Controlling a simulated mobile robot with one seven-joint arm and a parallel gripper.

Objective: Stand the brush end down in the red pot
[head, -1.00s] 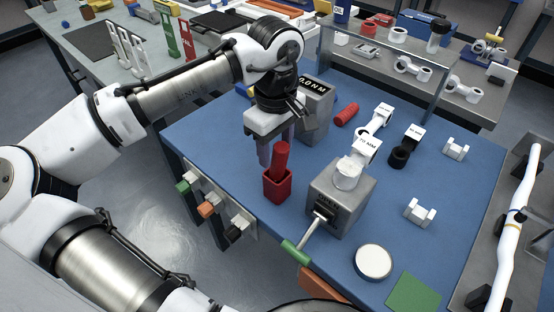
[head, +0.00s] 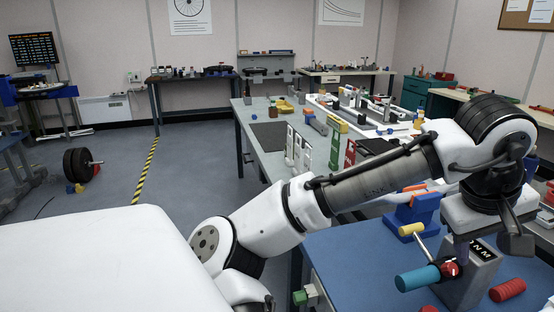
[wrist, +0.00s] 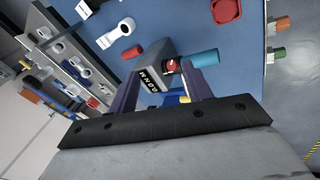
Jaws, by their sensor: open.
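The red pot (wrist: 226,10) shows at the top of the wrist view, cut by the frame edge; I cannot tell clearly what is inside it. A second earlier a plain red cylinder stood in it, and I cannot tell whether that is the brush; no bristles show. My gripper (wrist: 163,84) is open, its two dark fingers apart with nothing held between them. In the head view my gripper (head: 515,238) is raised at the right edge, above the blue table and near the grey block marked NM (head: 482,262). The pot is not clearly visible in the head view.
A teal cylinder (head: 417,278) and red knob (head: 451,268) are by the grey block. A red cylinder (head: 508,290) lies on the blue table. A blue stand (head: 412,212) is behind. A grey bench (head: 265,150) holds other objects.

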